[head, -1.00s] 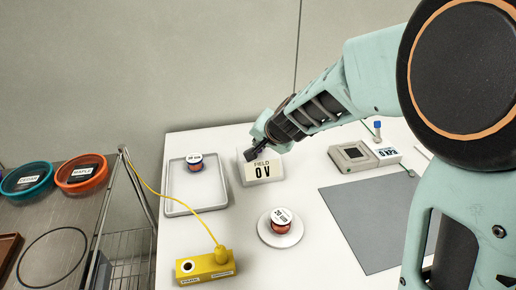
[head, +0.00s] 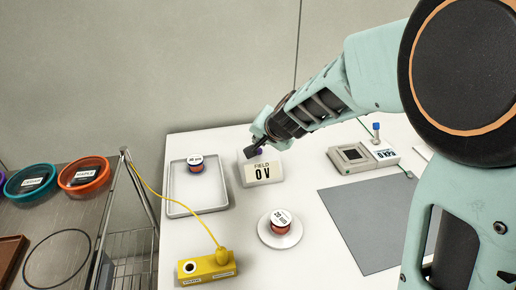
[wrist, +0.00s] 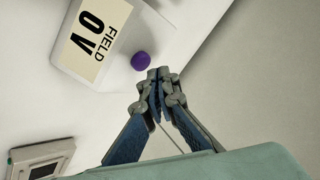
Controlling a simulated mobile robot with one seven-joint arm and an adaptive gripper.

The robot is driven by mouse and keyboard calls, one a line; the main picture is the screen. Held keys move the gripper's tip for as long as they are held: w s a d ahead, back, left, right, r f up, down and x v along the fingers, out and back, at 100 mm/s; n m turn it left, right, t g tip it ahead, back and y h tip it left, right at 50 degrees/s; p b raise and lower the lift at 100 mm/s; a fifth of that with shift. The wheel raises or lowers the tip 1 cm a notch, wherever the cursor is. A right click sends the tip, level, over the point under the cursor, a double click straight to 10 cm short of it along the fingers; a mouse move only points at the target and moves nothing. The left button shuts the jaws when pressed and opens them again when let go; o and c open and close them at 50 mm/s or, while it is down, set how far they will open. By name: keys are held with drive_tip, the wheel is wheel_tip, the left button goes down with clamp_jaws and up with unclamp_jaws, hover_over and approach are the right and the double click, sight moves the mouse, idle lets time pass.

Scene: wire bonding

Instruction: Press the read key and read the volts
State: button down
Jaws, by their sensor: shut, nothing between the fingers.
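The field meter (head: 263,173) is a white box on the table with a cream display that reads "FIELD 0 V". It also shows in the wrist view (wrist: 92,38), turned on its side. A round purple key (wrist: 141,61) sits on its top. In the head view the key (head: 258,152) is mostly hidden by my gripper. My gripper (head: 250,153) is over the top of the meter. In the wrist view my gripper (wrist: 158,76) is shut and empty, its tips just beside the purple key. I cannot tell whether they touch the meter.
A grey tray (head: 180,208) with a spool is left of the meter. A white dish (head: 291,238) with a red spool is in front. A yellow box (head: 207,269) with a cable stands at the front left. A device with a screen (head: 350,157) and a grey mat (head: 370,215) lie right.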

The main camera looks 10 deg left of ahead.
sight(259, 151)
drive_tip(key=shift+r, duration=0.15)
wheel_tip(259, 151, up, 5)
drive_tip(key=p, duration=0.5)
idle(0.4)
